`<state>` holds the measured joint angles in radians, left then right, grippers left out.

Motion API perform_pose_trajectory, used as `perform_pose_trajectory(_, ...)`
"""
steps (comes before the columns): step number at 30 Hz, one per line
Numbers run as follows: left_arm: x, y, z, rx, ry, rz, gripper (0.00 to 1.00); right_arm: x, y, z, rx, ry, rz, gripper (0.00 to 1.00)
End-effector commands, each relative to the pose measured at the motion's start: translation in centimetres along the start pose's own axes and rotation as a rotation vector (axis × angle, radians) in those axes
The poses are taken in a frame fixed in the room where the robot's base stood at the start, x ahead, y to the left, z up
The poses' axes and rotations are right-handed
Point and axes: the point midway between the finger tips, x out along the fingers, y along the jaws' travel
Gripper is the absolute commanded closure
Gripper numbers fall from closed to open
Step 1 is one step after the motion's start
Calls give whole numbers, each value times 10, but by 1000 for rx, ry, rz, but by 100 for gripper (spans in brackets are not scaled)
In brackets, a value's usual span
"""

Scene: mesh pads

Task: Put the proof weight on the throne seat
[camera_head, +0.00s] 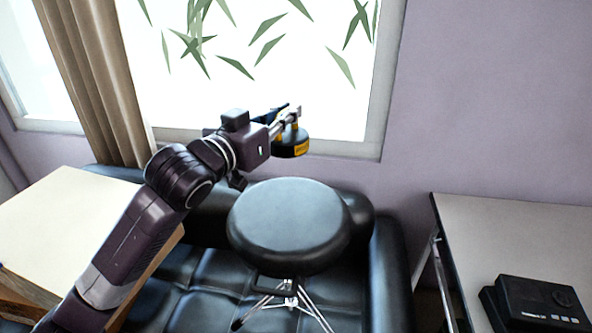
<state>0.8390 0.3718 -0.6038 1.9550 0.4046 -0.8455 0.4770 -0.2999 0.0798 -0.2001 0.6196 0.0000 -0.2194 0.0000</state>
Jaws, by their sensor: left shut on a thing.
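The proof weight (291,146) is a small dark cylinder with a yellow-orange band. My left gripper (287,122) is shut on its top and holds it up in front of the window's lower edge. In the picture it shows just above the far edge of the throne seat (285,219), a round black padded cushion on chrome legs. The weight looks clear of the seat, and the seat top is bare. My right gripper is not in view.
A black sofa (189,298) lies under and behind the throne. A pale wooden table (62,215) stands at left. A grey table (510,235) at right bears a black device (540,303). A brown curtain (97,85) hangs by the window.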

Motion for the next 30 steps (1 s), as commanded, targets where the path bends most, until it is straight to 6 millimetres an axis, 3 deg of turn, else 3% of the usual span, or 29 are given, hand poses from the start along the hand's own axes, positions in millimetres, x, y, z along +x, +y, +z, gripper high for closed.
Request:
perform_pose_trajectory(18, 1, -5, 124, 1, 8, 2, 100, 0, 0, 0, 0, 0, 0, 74)
perform_pose_trajectory(30, 2, -6, 159, -1, 8, 4, 100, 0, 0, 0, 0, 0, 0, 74)
